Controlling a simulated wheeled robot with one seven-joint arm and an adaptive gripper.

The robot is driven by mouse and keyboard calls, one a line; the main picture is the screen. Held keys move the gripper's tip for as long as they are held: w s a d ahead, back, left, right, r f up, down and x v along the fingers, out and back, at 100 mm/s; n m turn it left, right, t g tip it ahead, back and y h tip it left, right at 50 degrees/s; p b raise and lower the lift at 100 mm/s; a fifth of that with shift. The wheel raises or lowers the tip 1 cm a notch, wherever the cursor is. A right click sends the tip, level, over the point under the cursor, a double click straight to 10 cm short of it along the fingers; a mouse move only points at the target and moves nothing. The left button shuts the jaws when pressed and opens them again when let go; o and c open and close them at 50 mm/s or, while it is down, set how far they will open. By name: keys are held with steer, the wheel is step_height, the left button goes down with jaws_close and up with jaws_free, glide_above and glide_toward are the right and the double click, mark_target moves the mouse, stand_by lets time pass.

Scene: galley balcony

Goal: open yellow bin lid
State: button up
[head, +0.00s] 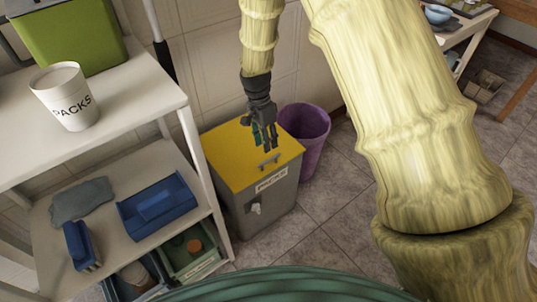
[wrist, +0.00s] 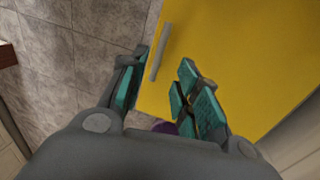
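The yellow bin lid (head: 238,158) lies flat and closed on a grey bin (head: 262,208) with a label on its front. A grey bar handle (head: 268,161) sits near the lid's front edge. My gripper (head: 269,145) is above the lid, close behind the handle in the head view. In the wrist view my gripper (wrist: 163,75) has its two teal-padded fingers spread apart with nothing between them. The lid (wrist: 245,55) fills the right of that view, and its handle (wrist: 161,52) shows just beyond the left fingertip. I cannot tell whether a finger touches the handle.
A purple bin (head: 306,135) stands right behind the grey bin. Tiled floor (head: 330,215) is clear in front and right.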

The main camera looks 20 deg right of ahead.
mark_target(268, 154)
steer(key=shift+s+d+f+b, duration=0.1)
steer(key=shift+s+f+b, duration=0.1)
steer(key=shift+f, duration=0.8)
steer(key=shift+s+d+f+b, duration=0.15)
steer(key=shift+s+f, duration=0.1)
steer(key=shift+f, duration=0.8)
steer(key=shift+s+f+b, duration=0.2)
steer(key=shift+f, duration=0.8)
jaws_close()
